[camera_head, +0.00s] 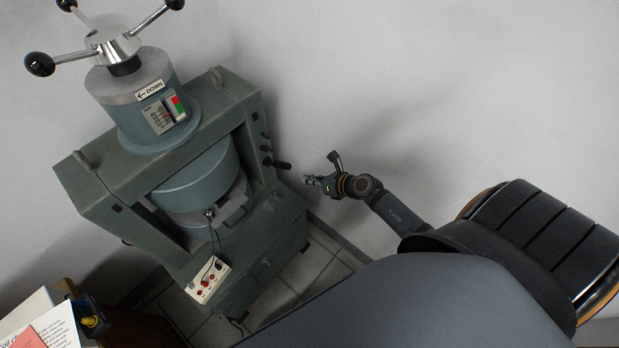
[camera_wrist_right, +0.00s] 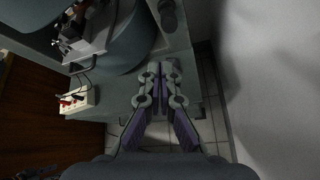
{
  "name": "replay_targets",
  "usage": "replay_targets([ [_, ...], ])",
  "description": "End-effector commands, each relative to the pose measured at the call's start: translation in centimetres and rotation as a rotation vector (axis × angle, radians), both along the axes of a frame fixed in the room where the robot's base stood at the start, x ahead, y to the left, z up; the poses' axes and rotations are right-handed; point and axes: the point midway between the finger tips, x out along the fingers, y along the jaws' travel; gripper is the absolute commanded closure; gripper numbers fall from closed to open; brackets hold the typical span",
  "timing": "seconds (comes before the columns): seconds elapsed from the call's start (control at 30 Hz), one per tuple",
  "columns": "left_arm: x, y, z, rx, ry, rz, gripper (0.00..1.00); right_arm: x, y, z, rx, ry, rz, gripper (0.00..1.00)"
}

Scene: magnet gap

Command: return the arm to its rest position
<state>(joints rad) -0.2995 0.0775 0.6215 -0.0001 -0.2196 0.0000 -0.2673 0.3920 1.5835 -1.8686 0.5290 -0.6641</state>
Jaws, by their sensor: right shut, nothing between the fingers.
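My right arm (camera_head: 400,215) comes in from the right in the head view, in front of the pale wall. My right gripper (camera_head: 308,180) is at its end, just right of the green magnet frame and close to the dark lever handle on its side. In the right wrist view the gripper (camera_wrist_right: 158,68) has its two fingers together with nothing between them. My left gripper does not show in either view.
The large green magnet (camera_head: 241,110) has a spoked handwheel (camera_head: 112,45) on top. A side lever (camera_head: 278,163) sticks out toward my gripper. A white control box (camera_head: 208,280) with a cable sits on its base. Papers (camera_head: 45,330) lie at lower left. The wall side is clear.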

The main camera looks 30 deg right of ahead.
Motion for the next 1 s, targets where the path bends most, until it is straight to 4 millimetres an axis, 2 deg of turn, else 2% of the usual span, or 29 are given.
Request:
replay_targets([
  [0.37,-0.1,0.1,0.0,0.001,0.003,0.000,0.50,-0.1,-0.1,-0.5,0.033,0.013,-0.027,1.00],
  [0.47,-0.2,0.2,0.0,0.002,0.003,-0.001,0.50,-0.8,-0.7,-2.8,0.218,0.078,-0.184,1.00],
  [0.57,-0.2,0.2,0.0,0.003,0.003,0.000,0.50,-2.8,-2.7,-7.6,0.556,0.205,-0.523,1.00],
  [0.6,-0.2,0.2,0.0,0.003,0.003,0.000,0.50,-4.4,-3.9,-10.3,0.704,0.265,-0.702,1.00],
  [0.67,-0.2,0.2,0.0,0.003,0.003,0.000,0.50,-7.4,-5.5,-14.4,0.906,0.350,-0.978,1.00],
  [0.7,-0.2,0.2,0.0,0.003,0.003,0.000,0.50,-9.7,-6.2,-17.0,1.015,0.396,-1.151,1.00],
  [0.77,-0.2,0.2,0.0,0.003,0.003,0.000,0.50,-13.6,-7.0,-20.6,1.150,0.457,-1.398,1.00],
  [0.8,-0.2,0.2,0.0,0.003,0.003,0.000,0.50,-16.5,-7.2,-22.9,1.225,0.491,-1.562,1.00],
  [0.87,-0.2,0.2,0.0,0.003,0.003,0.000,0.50,-21.0,-7.0,-25.8,1.317,0.532,-1.795,1.00],
  [0.9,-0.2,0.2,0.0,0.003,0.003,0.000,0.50,-23.9,-6.7,-27.4,1.364,0.552,-1.945,1.00],
  [1.0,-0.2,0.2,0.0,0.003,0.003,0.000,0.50,-30.5,-5.3,-30.3,1.445,0.579,-2.269,1.00],
])
